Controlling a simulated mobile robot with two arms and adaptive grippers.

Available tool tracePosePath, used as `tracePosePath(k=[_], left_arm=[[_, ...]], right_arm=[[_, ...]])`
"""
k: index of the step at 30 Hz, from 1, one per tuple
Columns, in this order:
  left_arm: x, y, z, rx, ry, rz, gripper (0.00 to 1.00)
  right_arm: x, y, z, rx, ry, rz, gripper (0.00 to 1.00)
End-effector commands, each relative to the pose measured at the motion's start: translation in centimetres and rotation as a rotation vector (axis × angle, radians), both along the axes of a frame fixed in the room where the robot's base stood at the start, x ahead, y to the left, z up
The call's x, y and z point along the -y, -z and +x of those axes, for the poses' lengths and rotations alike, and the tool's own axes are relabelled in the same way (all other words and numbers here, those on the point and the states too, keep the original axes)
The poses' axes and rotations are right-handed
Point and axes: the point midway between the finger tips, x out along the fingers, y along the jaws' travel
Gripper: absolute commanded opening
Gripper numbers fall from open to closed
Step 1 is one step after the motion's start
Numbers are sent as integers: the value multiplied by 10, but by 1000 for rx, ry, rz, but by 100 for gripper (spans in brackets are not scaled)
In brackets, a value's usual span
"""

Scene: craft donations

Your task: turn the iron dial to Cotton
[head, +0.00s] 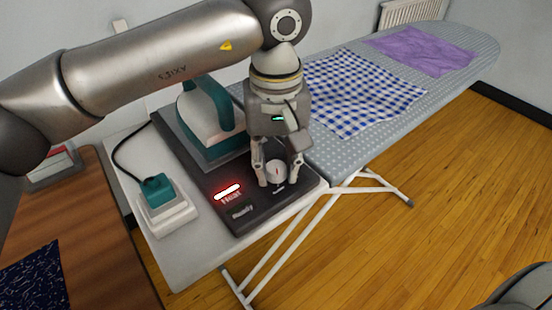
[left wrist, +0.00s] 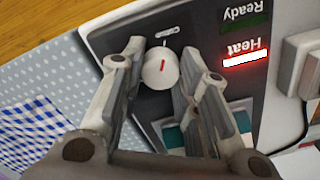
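The iron dial (head: 277,172) is a round white knob on the dark base (head: 262,218) of the iron station. My right gripper is not seen.
The teal and white iron (head: 210,120) rests on the base behind the dial. The Heat light (head: 228,192) glows red; the Ready label (head: 242,212) is dark. A teal plug (head: 158,187) sits in a white socket block at left. The ironing board (head: 338,165) holds checked and purple cloths.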

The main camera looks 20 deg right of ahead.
Motion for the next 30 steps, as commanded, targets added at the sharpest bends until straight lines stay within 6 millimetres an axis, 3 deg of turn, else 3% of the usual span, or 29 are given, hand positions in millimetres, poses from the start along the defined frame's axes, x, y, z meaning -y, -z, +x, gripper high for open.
tracePosePath(k=[1,5,17,20,30], left_arm=[[0,-1,1,3,0,-3,36],[0,-1,0,2,-1,-1,53],[0,-5,0,2,-1,-1,53],[0,-18,1,4,-1,0,53],[0,-89,1,4,-2,-1,53]], right_arm=[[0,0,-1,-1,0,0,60],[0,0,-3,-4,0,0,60],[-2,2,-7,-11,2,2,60],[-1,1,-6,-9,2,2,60],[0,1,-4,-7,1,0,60]])
